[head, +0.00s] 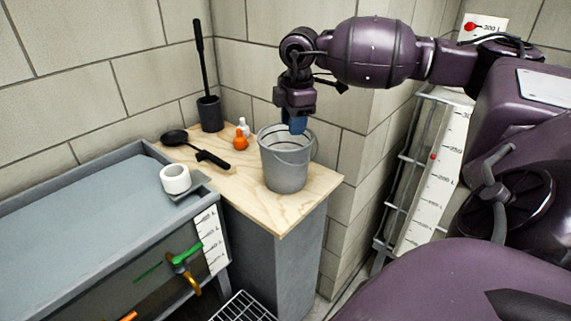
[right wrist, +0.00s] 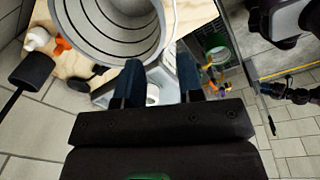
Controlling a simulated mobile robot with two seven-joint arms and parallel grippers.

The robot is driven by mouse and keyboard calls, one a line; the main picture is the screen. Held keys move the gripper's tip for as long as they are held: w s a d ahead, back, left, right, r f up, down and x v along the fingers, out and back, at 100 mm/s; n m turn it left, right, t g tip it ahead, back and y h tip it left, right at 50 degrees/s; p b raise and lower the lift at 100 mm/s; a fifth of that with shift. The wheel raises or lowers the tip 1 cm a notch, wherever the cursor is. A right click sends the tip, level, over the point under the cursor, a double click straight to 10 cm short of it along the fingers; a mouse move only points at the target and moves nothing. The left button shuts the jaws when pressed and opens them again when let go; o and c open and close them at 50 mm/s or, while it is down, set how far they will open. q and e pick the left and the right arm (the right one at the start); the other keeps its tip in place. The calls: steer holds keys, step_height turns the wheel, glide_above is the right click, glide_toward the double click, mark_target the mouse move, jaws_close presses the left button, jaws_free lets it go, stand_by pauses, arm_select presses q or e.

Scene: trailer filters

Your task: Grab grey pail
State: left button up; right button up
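The grey pail (head: 284,165) stands upright on the wooden top of the counter, with a thin wire handle at its side. In the right wrist view the pail (right wrist: 110,45) shows at the upper left, with its ringed inside visible. My right gripper (head: 297,126) points down at the pail's far right rim. In the right wrist view my right gripper (right wrist: 160,75) has its two blue fingers apart with nothing held between them. The left finger overlaps the pail's edge in that view; I cannot tell whether it touches.
A white roll (head: 175,179) sits on the grey sink's edge (head: 60,188). Walls close in behind.

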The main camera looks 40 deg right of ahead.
mark_target(293, 164)
steer(key=f, duration=0.6)
steer(key=d+f, duration=0.1)
steer(key=f, duration=0.3)
steer(key=shift+w+f, duration=0.1)
steer(key=shift+w, duration=0.3)
steer(key=shift+c, duration=0.2)
jaws_close()
